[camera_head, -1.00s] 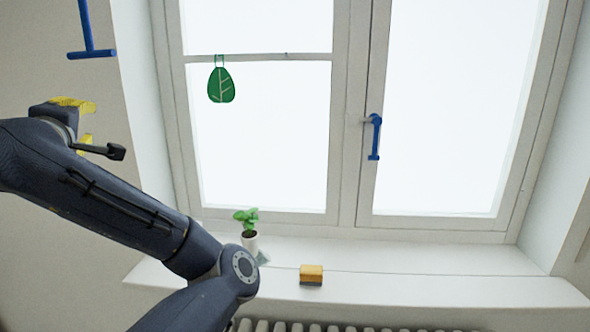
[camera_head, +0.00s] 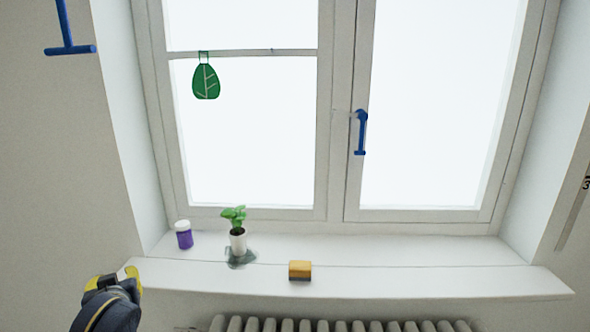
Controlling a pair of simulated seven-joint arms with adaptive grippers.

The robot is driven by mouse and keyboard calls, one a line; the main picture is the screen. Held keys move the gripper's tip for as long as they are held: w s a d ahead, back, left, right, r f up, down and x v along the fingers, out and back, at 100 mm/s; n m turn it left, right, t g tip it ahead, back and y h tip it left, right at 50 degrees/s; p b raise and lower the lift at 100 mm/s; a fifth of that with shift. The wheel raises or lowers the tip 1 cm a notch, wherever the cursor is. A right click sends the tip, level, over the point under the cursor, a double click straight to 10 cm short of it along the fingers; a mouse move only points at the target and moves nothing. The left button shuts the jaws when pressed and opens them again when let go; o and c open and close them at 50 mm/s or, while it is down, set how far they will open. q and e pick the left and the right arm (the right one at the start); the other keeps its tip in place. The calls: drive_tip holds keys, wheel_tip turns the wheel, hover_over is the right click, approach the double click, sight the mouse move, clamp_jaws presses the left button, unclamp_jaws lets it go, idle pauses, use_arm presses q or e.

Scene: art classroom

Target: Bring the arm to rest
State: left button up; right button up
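My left gripper (camera_head: 120,279), with yellow fingers on a dark arm end, is low at the left, near the left end of the window sill (camera_head: 430,284). It points away from the camera, and I cannot tell whether its fingers are open or shut. No held object shows at it. My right gripper is not in view.
A radiator (camera_head: 330,325) is below.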

use_arm(q)
drive_tip(key=s+d+f+m+g+h, duration=0.1)
drive_tip(key=s+d+f+m, duration=0.3)
drive_tip(key=s+f, duration=0.5)
drive_tip(key=s+d+f+m+g+h, duration=0.1)
drive_tip(key=s+d+f+m+g, duration=0.15)
drive_tip(key=s+f+m, duration=0.45)
drive_tip(key=s+d+f+m+g+h, duration=0.1)
drive_tip(key=s+d+f+m, duration=0.2)
drive_tip(key=s+f, duration=0.8)
drive_tip(key=s+d+f+g+h, duration=0.1)
drive_tip(key=d+f+h, duration=0.15)
drive_tip(key=f, duration=1.45)
drive_tip(key=s+d+f+g+h, duration=0.15)
drive_tip(key=d+f, duration=0.25)
drive_tip(key=f, duration=1.3)
drive_tip(key=s+f+n+g+h, duration=0.1)
drive_tip(key=s+f+n+g, duration=0.2)
drive_tip(key=s+f, duration=1.6)
drive_tip(key=shift+s+a+f+n, duration=0.2)
drive_tip(key=shift+s+n, duration=0.1)
drive_tip(key=shift+s, duration=0.95)
